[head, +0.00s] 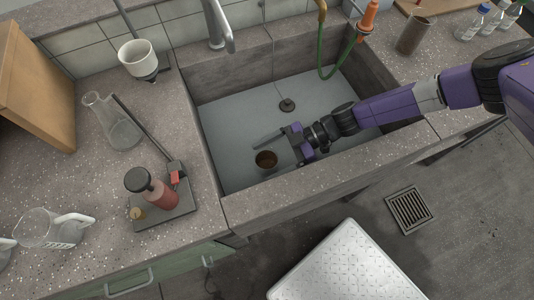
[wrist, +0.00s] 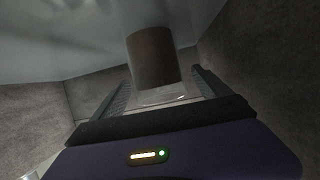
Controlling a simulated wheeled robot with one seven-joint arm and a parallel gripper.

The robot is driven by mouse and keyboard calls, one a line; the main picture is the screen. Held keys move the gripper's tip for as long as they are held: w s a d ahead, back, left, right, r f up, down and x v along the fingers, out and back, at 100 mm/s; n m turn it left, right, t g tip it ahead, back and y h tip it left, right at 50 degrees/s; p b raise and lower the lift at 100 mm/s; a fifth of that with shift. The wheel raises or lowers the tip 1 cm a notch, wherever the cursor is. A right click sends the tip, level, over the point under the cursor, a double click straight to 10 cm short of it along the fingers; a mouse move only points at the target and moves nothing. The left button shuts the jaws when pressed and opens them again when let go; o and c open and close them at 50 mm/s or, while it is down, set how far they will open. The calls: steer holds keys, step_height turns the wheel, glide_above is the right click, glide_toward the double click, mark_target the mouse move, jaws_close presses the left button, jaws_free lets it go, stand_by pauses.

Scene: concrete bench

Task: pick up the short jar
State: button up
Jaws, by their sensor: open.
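The short jar (head: 266,160) stands in the sink near its front wall, with brown contents showing from above. In the wrist view the jar (wrist: 154,58) is clear glass with a brown fill, and it appears ahead of and between the two fingers. My gripper (head: 277,150) reaches low into the sink from the right, its jaws open and pointing left at the jar. In the wrist view my gripper (wrist: 162,75) has a gap by the right finger; whether the left finger touches the jar cannot be told.
The sink's front wall (head: 310,178) runs close beside my gripper. A drain (head: 287,105) lies behind, and a green hose (head: 325,60) hangs at the back right. A flask (head: 112,122) and a stand with a red bottle (head: 158,195) occupy the left counter.

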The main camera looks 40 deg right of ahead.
steer(key=x, duration=0.3)
steer(key=shift+w+a+f, duration=0.15)
steer(key=shift+a, duration=0.05)
steer(key=c, duration=1.6)
